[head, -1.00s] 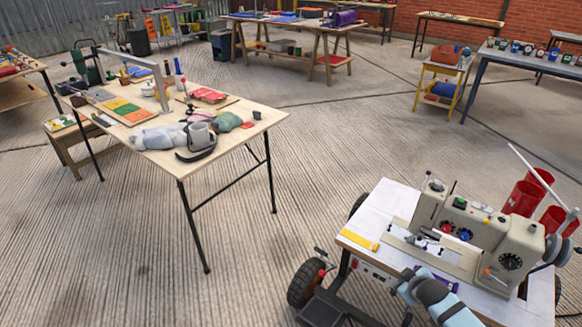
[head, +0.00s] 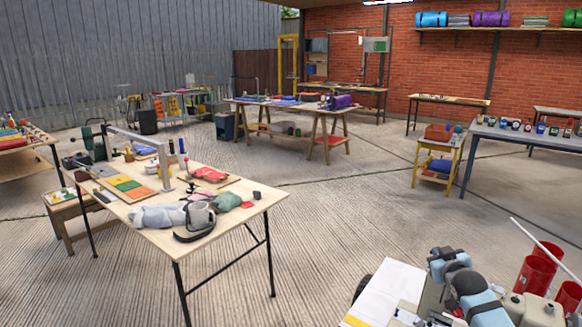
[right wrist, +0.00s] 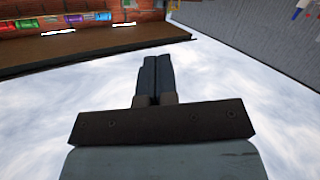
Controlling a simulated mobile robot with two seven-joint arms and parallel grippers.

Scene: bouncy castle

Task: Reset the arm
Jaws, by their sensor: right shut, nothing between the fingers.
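My left gripper is in neither view.
A wooden table (head: 255,215) with cloth items and tools stands at left. Grey floor (head: 330,240) between them is clear. A shelf (head: 490,29) with rolls hangs on the brick wall.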

